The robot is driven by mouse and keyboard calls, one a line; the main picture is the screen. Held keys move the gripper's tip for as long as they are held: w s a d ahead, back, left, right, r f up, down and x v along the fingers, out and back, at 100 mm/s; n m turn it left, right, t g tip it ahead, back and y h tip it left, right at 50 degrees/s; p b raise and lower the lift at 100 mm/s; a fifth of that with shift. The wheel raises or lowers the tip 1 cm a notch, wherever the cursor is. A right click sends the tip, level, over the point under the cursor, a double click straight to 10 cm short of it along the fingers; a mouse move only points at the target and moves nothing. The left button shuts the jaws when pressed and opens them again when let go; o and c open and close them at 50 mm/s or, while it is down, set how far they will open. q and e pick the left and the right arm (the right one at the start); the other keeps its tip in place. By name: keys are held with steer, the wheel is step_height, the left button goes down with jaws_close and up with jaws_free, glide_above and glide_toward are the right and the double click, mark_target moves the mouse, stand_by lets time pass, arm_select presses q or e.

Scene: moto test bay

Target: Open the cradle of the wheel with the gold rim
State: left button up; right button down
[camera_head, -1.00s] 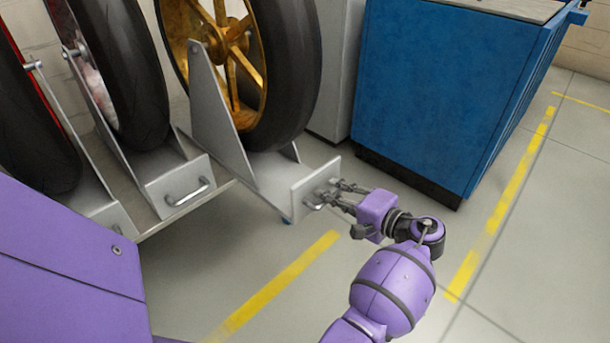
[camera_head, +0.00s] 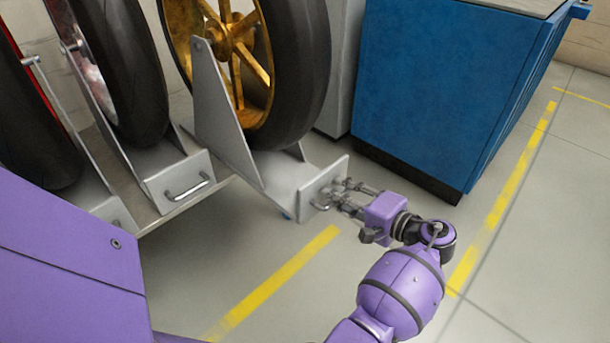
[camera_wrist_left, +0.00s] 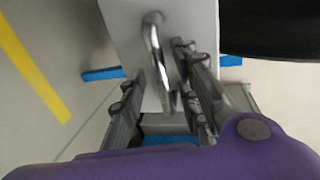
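The wheel with the gold rim (camera_head: 231,38) stands upright in its grey cradle (camera_head: 215,125), whose front plate (camera_head: 303,200) carries a metal bar handle (camera_head: 319,206). My left gripper (camera_head: 338,193) is at this plate, its fingers around the handle and partly hiding it. In the left wrist view the handle (camera_wrist_left: 153,42) lies between the fingers of the gripper (camera_wrist_left: 155,85), nearer the right finger; the moving cradle indicates a hold. The front plate (camera_wrist_left: 125,25) also shows there. My right gripper is not in view.
Two more wheels stand in cradles to the left; the middle cradle (camera_head: 160,195) has a handle and sits further back. A blue cabinet (camera_head: 430,90) stands close on the right. Floor with yellow lines (camera_head: 275,285) is clear in front.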

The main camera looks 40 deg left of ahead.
arm_select(q)
steer(key=v, duration=1.2)
steer(key=shift+r, duration=0.15)
steer(key=shift+d, duration=0.1)
